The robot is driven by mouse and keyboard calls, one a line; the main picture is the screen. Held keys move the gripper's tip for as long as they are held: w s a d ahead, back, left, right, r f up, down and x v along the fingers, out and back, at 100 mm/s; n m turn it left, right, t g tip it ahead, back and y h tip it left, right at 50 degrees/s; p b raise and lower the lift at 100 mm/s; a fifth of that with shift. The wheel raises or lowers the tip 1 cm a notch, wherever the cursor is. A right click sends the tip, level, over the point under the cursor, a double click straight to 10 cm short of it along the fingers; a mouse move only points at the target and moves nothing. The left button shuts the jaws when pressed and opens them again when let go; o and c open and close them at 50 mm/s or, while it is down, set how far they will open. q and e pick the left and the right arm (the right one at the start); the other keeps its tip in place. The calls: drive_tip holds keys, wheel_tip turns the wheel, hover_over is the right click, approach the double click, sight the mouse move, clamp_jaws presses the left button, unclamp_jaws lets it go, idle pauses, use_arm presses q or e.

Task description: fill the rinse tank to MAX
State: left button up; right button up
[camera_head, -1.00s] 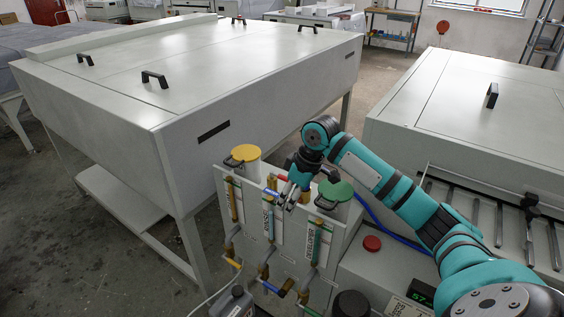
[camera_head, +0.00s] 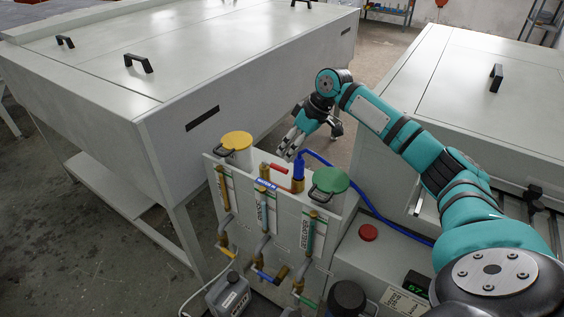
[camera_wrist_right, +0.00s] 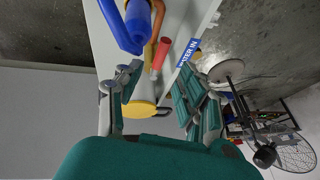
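The white tank unit (camera_head: 286,210) has a yellow cap at left (camera_head: 236,141), a green cap at right (camera_head: 331,180) and a middle gauge tube (camera_head: 263,208). Its level and MAX mark are too small to read. Between the caps are a blue WATER IN label (camera_head: 266,184), a red valve lever (camera_head: 278,168) and a blue hose fitting (camera_head: 298,168). The lever (camera_wrist_right: 161,54) also shows in the right wrist view. My right gripper (camera_head: 291,147) hovers above and behind the valve; its fingers (camera_wrist_right: 163,88) are apart and empty. My left gripper is not in view.
A large white cabinet (camera_head: 180,75) stands at left and another machine (camera_head: 450,85) at right. A blue hose (camera_head: 365,203) runs right from the fitting. Bare floor shows behind the tank unit.

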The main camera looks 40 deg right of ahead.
sight(276, 167)
drive_tip(key=x, duration=0.6)
drive_tip(key=shift+w+a+f, duration=0.1)
drive_tip(key=shift+a+f, duration=0.05)
drive_tip(key=shift+f, duration=0.1)
clamp_jaws()
